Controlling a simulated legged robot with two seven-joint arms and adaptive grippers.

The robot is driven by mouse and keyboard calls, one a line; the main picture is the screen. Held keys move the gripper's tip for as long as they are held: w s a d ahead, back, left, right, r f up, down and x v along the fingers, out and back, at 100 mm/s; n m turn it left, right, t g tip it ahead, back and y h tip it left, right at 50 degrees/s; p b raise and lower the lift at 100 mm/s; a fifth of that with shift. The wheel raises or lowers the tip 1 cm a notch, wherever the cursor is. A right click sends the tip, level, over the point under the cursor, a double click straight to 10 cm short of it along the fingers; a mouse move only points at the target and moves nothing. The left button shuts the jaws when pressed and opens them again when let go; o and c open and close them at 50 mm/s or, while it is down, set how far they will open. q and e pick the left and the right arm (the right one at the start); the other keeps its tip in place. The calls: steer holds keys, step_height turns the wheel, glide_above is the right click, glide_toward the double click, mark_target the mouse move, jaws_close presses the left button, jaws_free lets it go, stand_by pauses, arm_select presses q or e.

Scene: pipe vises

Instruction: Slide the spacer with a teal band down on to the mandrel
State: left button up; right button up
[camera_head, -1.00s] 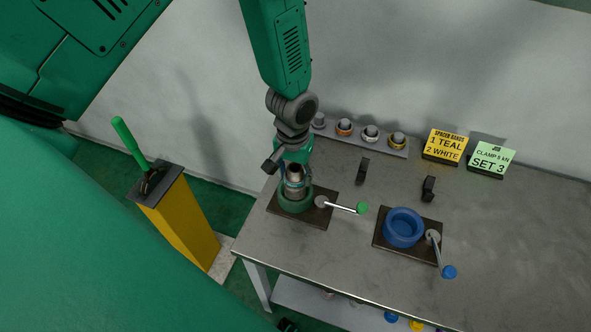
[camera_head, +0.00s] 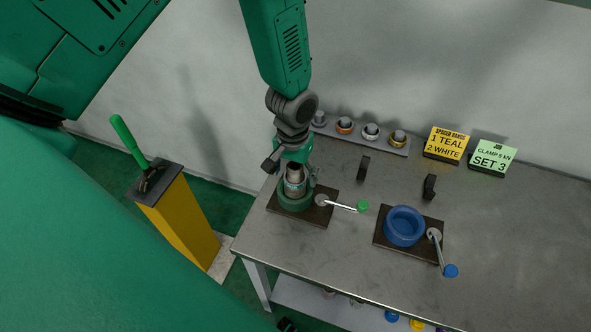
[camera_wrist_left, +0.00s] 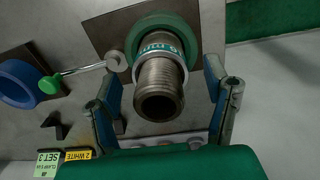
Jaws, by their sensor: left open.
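The mandrel is a threaded grey-brown tube (camera_wrist_left: 160,88) standing in the green vise ring (camera_head: 295,204) at the table's left end. The spacer with a teal band (camera_wrist_left: 163,42) is around the mandrel, low against the green ring, with threads showing beyond it. In the wrist view its band carries white lettering. My left gripper (camera_head: 294,181) is over the mandrel. Its two blue-and-grey fingers in the wrist view (camera_wrist_left: 161,84) stand open on either side, with gaps to the tube. My right gripper does not show.
A green-knobbed lever (camera_head: 345,207) extends right from the vise. A blue vise ring (camera_head: 404,226) stands to the right. Behind are a rack with ringed parts (camera_head: 357,133), two black brackets, a yellow sign (camera_head: 447,145) and a green sign (camera_head: 492,157). A yellow pedestal (camera_head: 182,220) stands left.

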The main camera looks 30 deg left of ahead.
arm_select(q)
step_height(320, 180, up, 11)
steer(key=shift+a+r, duration=0.15)
stand_by(0.5)
